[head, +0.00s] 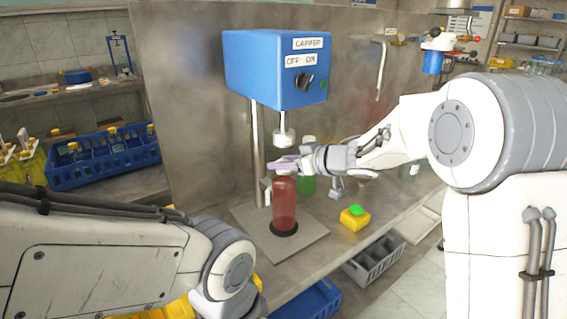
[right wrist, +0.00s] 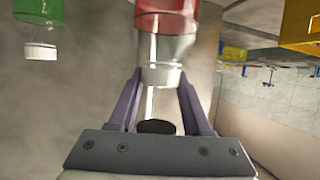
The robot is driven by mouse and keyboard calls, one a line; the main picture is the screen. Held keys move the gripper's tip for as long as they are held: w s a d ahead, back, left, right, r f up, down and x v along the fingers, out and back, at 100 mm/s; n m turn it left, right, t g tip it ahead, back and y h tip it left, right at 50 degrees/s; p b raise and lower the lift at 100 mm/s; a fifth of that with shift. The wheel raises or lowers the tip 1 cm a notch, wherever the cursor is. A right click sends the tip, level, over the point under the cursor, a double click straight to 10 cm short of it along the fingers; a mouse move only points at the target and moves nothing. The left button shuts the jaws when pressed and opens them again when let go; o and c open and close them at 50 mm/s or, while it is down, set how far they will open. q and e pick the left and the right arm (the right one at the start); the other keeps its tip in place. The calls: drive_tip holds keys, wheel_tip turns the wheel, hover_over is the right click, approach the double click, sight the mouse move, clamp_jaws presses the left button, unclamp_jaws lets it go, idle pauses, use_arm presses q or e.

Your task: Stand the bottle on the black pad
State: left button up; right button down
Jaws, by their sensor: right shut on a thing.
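The bottle (head: 284,208) holds red liquid and is upright over the black pad (head: 284,232) on the grey base plate. Its bottom overlaps the pad, but I cannot tell whether it touches. My right gripper (head: 284,166) is shut on the bottle's upper part, below the capper's spindle. In the right wrist view the picture is inverted; the bottle (right wrist: 167,48), with a white cap (right wrist: 162,76), shows between the fingers of the right gripper (right wrist: 160,90). My left arm shows at lower left, but its gripper is out of view.
The blue capper (head: 265,75) stands above the pad, its white spindle (head: 284,137) just over my gripper. A green bottle (head: 307,183) is behind. A blue crate (head: 105,158) stands at left.

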drive_tip(key=shift+c, duration=1.7)
unclamp_jaws()
drive_tip(key=shift+f, duration=0.1)
drive_tip(key=shift+r, duration=0.2)
drive_tip(key=shift+s+d+r, duration=0.1)
drive_tip(key=shift+s+d, duration=0.1)
drive_tip(key=shift+d, duration=0.1)
drive_tip(key=p+v, duration=0.1)
drive_tip(key=v, duration=1)
drive_tip(key=shift+s+p, duration=0.15)
drive_tip(key=shift+p, duration=0.25)
